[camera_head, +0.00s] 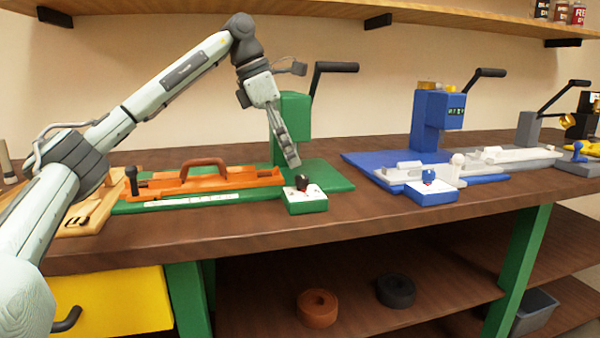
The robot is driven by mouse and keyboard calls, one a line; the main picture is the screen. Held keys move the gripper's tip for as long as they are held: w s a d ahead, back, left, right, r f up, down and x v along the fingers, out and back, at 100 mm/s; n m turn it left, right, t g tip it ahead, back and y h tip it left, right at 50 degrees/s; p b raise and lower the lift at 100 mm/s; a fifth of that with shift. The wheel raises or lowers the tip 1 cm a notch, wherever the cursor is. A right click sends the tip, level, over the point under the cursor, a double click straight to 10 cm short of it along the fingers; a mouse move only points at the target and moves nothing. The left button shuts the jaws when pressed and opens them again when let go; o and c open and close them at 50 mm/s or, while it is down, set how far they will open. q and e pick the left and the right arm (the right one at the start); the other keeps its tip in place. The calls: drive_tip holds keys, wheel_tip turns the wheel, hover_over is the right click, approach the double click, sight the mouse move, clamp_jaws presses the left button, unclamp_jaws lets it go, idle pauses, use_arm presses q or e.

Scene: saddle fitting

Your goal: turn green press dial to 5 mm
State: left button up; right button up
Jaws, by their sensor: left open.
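The green press (295,115) stands on the workbench left of centre, with a black lever at its top. A small green-sided box with a white top (305,201) sits at its front. A dark dial knob (302,182) with a red mark is on that top; its setting is too small to read. My left gripper (293,162) points down just above and behind the knob, close to it. It is open with nothing seen between its fingers; whether it touches the knob I cannot tell. My right gripper is out of view.
An orange fixture with a curved handle (203,166) lies left of the dial box. A blue press (428,125) with its own dial box (432,191) stands to the right. A grey press (528,130) is farther right. Rolls lie on the lower shelf (355,312).

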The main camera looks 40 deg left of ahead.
sight(301, 176)
use_arm(q)
drive_tip(key=x, duration=0.4)
drive_tip(key=shift+w+d+f, duration=0.1)
drive_tip(key=shift+d+f, duration=0.05)
drive_tip(key=shift+f, duration=0.25)
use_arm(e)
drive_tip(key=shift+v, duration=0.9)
use_arm(q)
drive_tip(key=shift+c, duration=0.2)
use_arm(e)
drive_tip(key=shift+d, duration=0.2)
use_arm(q)
clamp_jaws()
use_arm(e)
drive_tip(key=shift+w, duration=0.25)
